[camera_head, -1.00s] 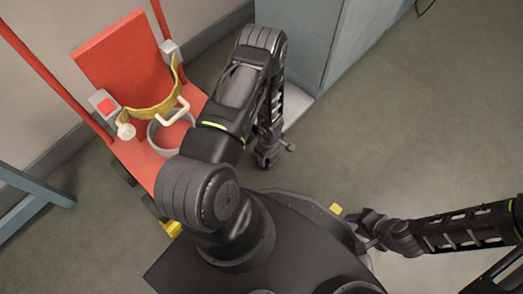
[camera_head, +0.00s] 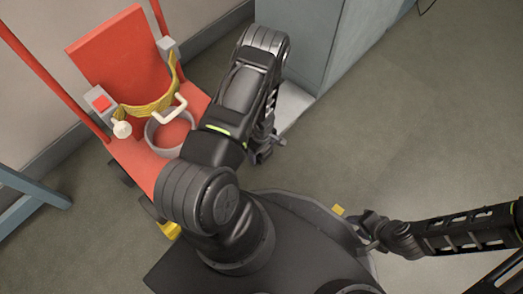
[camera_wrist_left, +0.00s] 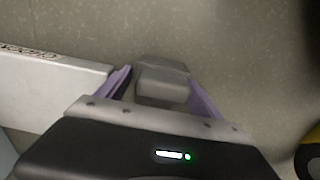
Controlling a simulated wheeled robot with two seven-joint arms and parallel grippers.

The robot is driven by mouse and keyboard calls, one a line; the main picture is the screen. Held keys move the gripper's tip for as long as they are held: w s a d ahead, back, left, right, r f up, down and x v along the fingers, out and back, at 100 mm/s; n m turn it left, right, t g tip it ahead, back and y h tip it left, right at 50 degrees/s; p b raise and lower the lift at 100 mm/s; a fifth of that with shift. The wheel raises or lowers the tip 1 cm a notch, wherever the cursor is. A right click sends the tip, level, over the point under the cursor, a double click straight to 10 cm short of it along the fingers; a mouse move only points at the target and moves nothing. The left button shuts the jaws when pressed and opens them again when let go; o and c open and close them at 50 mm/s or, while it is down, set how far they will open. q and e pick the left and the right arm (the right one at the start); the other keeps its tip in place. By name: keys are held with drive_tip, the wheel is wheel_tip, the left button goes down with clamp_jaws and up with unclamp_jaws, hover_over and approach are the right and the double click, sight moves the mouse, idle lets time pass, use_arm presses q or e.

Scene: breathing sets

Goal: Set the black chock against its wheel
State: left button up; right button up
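In the left wrist view a dark grey block, which looks like the black chock (camera_wrist_left: 162,84), sits between the purple fingers of my left gripper (camera_wrist_left: 161,78).
A pale plate with lettering (camera_wrist_left: 50,85) lies left of the gripper in the left wrist view. A grey-blue cabinet (camera_head: 310,45) stands behind the left gripper. The cart carries a grey ring-like container (camera_head: 165,138) and a yellow strap (camera_head: 150,105). The floor at right is clear.

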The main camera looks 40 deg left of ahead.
use_arm(q)
drive_tip(key=shift+o, duration=0.2)
drive_tip(key=shift+r, duration=0.15)
drive_tip(key=shift+r+p, duration=0.2)
drive_tip(key=shift+p, duration=0.1)
wheel_tip(320, 180, up, 12)
drive_tip(key=p, duration=0.5)
drive_tip(key=shift+f, duration=0.2)
drive_tip(key=shift+s+d, duration=0.25)
drive_tip(key=shift+d, duration=0.1)
drive_tip(key=s+d+r+m+h, duration=0.2)
drive_tip(key=s+d+r+m, duration=0.2)
drive_tip(key=d+m, duration=0.3)
drive_tip(key=s+d+r+m+t+h, duration=0.1)
drive_tip(key=s+d+r+m, duration=0.3)
drive_tip(key=d, duration=1.2)
drive_tip(key=r+m, duration=0.1)
drive_tip(key=m, duration=0.2)
drive_tip(key=shift+r+m+h, duration=0.2)
drive_tip(key=shift+m+h, duration=0.2)
